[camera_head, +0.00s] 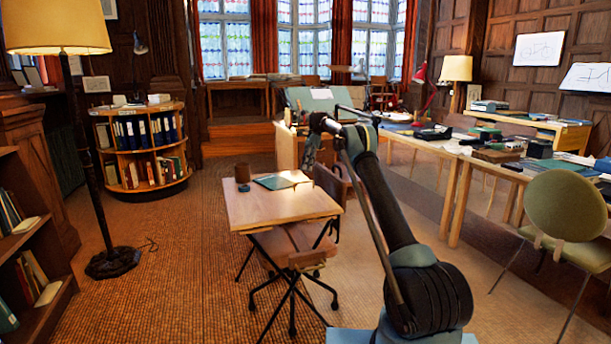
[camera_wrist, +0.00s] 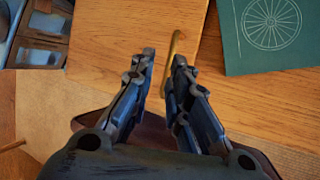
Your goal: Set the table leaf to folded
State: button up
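A small wooden table (camera_head: 262,207) stands on crossed dark legs in the middle of the head view. Its top looks flat, and I cannot make out a separate leaf there. In the wrist view, a seam divides the wooden top, with one board (camera_wrist: 110,40) left of it and another (camera_wrist: 265,105) right of it; both look level. A thin brass loop (camera_wrist: 176,42) stands at the seam by the table edge. My gripper (camera_wrist: 163,64) is open, its fingers at either side of the loop's near part, close to the right finger. In the head view my gripper (camera_head: 311,158) is beyond the table's right side.
A brown chair (camera_head: 330,185) stands close by. A floor lamp (camera_head: 75,150) is left. Carpet left of the table is clear.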

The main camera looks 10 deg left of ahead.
jog(key=shift+w+d+r, duration=0.1)
jog(key=shift+w+r, duration=0.25)
jog(key=shift+r, duration=0.25)
